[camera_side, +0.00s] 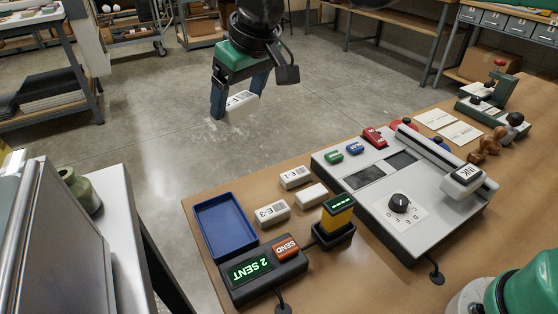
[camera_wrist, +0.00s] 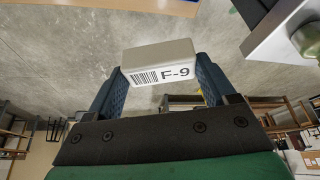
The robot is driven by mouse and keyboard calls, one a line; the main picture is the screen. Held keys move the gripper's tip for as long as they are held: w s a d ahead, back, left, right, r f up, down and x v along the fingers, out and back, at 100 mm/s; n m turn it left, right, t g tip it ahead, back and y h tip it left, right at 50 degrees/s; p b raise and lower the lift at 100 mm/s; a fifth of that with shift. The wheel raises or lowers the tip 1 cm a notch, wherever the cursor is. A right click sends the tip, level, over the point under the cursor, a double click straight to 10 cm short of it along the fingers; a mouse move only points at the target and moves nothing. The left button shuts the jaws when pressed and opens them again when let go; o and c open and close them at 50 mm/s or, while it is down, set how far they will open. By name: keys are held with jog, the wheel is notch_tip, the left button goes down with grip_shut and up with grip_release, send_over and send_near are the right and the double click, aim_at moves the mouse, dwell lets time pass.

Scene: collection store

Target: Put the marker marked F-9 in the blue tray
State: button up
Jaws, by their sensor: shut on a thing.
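The white marker F-9 (camera_wrist: 160,63) is between the fingers of my gripper (camera_wrist: 158,88) in the wrist view, with its barcode and F-9 label readable. In the side view my gripper (camera_side: 238,100) is shut on this marker (camera_side: 242,105) and holds it up in the air, over the floor beyond the table. The blue tray (camera_side: 226,249) lies on the near left corner of the table and looks empty. My gripper is above and beyond the tray, apart from it.
White markers E-1 (camera_side: 295,177) and E-3 (camera_side: 272,212) and an unreadable one (camera_side: 312,195) lie right of the tray. A box with an orange SEND button (camera_side: 286,248) shows "2 SENT".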

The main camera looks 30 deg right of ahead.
jog(key=s+a+n+g+y, duration=0.2)
jog(key=a+n, duration=0.3)
jog(key=n, duration=0.4)
send_near(219, 227)
jog(key=shift+g+y, duration=0.3)
jog(key=x, duration=0.6)
jog(key=shift+w+d+f, duration=0.15)
jog(key=shift+w+d, duration=0.05)
jog(key=shift+w, duration=0.05)
jog(key=o, duration=1.1)
jog(key=shift+f, duration=0.1)
